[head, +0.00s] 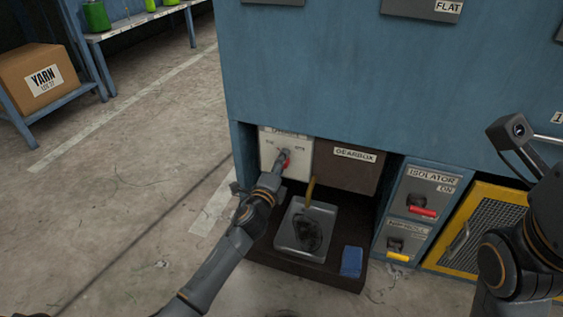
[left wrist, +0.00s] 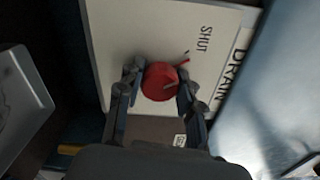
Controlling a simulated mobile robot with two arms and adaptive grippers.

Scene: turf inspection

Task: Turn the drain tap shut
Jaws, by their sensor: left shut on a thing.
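The drain tap is a round red knob (left wrist: 161,82) on a pale plate (left wrist: 120,35) marked DRAIN, with the word SHUT beside it. In the head view the red tap (head: 286,160) shows at the end of my left arm, on the white plate (head: 268,154) under the blue machine. My left gripper (left wrist: 158,85) is shut on the tap, one finger on each side of it. In the head view the left gripper (head: 282,163) partly covers the tap. The exact turn of the tap is hard to tell. My right arm shows at the right, but its gripper does not.
A grey tray (head: 286,240) with dark liquid stands below the tap, under a yellowish spout (head: 310,190). A blue cloth (head: 351,262) lies right of it. The GEARBOX panel (head: 345,172) and ISOLATOR panel (head: 422,192) are to the right. Open floor lies left.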

